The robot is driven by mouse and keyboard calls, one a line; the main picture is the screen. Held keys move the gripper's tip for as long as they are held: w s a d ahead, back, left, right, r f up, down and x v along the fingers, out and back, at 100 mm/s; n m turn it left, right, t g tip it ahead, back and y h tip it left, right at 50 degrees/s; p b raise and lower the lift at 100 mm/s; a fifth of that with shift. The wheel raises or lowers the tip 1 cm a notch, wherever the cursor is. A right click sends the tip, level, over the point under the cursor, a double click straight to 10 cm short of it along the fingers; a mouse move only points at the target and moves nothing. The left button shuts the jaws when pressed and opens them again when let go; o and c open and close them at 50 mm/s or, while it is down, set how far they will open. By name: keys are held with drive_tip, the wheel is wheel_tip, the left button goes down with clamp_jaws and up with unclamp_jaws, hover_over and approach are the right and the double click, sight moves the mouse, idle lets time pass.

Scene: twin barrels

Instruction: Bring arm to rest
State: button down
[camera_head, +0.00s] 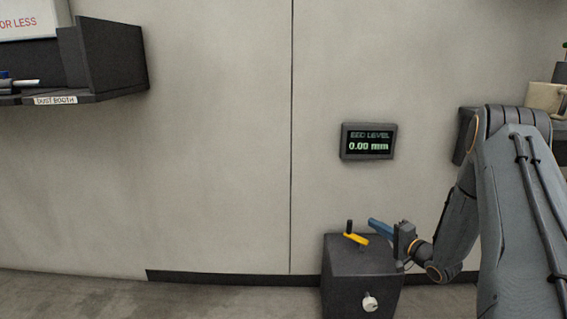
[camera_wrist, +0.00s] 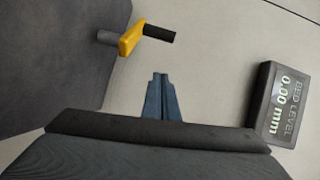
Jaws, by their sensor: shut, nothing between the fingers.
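My gripper (camera_head: 372,222) is at the end of my arm on the right of the head view, above the right part of a dark box. Its blue fingers (camera_wrist: 161,78) are together and empty in the wrist view. A yellow crank (camera_head: 356,239) with a black upright handle sits on the dark box (camera_head: 360,285), left of the fingers and apart from them in the wrist view. The crank also shows at the upper left of the wrist view (camera_wrist: 131,38).
A display (camera_head: 368,142) reading "BED LEVEL 0.00 mm" is on the wall above the box. A white knob (camera_head: 370,303) is on the box's front. A dark shelf labelled "DUST BOOTH" (camera_head: 75,97) hangs at upper left. The wall between is clear.

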drive_tip(key=w+a+r+n+g+h, duration=0.2)
drive_tip(key=w+a+r+n, duration=0.15)
drive_tip(key=a+r, duration=0.4)
drive_tip(key=s+a+r+n+g+h, duration=0.1)
drive_tip(key=s+a+r+n+g, duration=0.25)
drive_tip(key=a, duration=0.65)
drive_tip(key=s+a+r+n+g+h, duration=0.15)
drive_tip(key=s+a+r, duration=0.25)
drive_tip(key=s+a, duration=0.4)
drive_tip(key=s+a+r+n+g, duration=0.2)
drive_tip(key=s+a+n+g, duration=0.15)
drive_tip(key=s, duration=1.05)
drive_tip(key=s+a+r+n+g+p, duration=0.1)
drive_tip(key=s+a+r+n+g, duration=0.3)
drive_tip(key=s, duration=0.9)
drive_tip(key=s+a+n+g, duration=0.15)
drive_tip(key=s+a, duration=0.35)
drive_tip(key=s, duration=0.9)
drive_tip(key=d+r+m+h+p, duration=0.1)
drive_tip(key=d+r+m+p, duration=0.1)
drive_tip(key=d+r+p, duration=0.8)
drive_tip(key=d+r+m+h+p, duration=0.1)
drive_tip(key=d+r+m+p, duration=0.2)
drive_tip(key=d+r+p, duration=0.7)
wheel_tip(320, 180, up, 7)
drive_tip(key=p, duration=1.6)
drive_tip(key=shift+d+f+m, duration=0.15)
drive_tip(key=shift+d+m, duration=0.1)
drive_tip(key=shift+m, duration=0.1)
